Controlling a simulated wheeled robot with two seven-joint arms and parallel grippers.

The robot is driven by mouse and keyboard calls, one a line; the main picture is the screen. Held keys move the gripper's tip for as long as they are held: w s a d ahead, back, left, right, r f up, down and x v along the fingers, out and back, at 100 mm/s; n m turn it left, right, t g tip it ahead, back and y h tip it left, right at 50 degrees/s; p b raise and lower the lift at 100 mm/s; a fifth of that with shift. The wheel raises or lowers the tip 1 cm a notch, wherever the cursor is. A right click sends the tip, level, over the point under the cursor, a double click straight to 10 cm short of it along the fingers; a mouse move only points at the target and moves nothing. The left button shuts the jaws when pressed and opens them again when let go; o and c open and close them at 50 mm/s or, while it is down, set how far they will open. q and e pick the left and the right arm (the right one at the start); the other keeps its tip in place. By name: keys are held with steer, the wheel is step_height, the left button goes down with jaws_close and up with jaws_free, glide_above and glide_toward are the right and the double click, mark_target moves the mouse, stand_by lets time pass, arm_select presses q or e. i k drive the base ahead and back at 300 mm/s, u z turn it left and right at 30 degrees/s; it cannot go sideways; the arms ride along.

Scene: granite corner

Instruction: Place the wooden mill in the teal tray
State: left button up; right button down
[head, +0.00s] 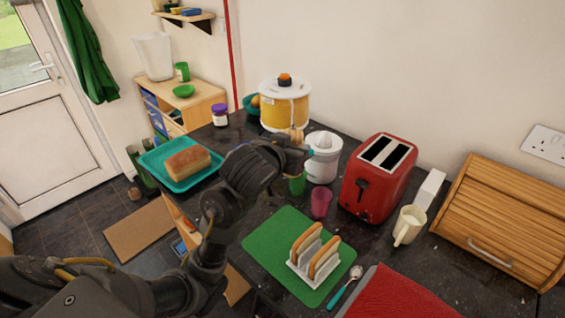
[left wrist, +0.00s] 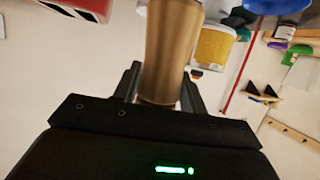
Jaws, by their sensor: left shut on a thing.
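The wooden mill (left wrist: 168,50) is a tan, smooth, turned shape between the two fingers of my left gripper (left wrist: 160,88) in the left wrist view. In the head view my left gripper (head: 299,150) is above the counter by the white juicer, with a small tan part of the mill (head: 296,134) showing; the rest is hidden behind the gripper. The teal tray (head: 154,171) lies at the left of the counter, to the left of my left gripper, with a bread loaf (head: 187,162) on it. My right gripper is not in view.
Around my left gripper stand the white juicer (head: 323,160), a yellow-and-white pot (head: 285,106), a green cup (head: 297,185) and a magenta cup (head: 320,203). A red toaster (head: 378,180) is to the right. A toast rack (head: 313,262) stands on a green mat (head: 262,245) in front.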

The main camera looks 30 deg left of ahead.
mark_target(179, 151)
steer(key=k, duration=1)
steer(key=u, duration=1.5)
steer(key=i, duration=1.5)
steer(key=z, duration=1.5)
